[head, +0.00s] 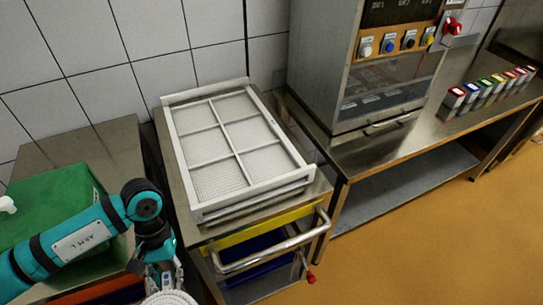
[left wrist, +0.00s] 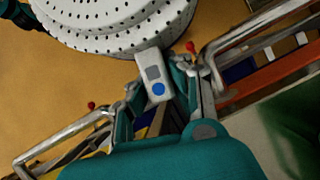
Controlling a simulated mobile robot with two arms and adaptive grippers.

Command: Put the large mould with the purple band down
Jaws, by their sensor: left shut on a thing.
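My left gripper (head: 164,277) is at the bottom of the head view, in front of the left table and beside the cart. It is shut on the grey handle tab with a blue dot (left wrist: 152,75) of a large round white mould (left wrist: 110,22), full of small holes. The mould hangs beyond the fingertips in the left wrist view, above the orange floor. In the head view only the edge of the mould (head: 170,298) shows at the bottom. I cannot make out a purple band. My right gripper is not in view.
A white tray frame with six sections (head: 229,154) lies on the steel cart, whose front has a yellow strip (head: 262,228) and a rail handle (head: 268,256). A green thing (head: 55,205) stands on the left table. A steel machine (head: 375,75) and several coloured blocks (head: 487,88) stand right.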

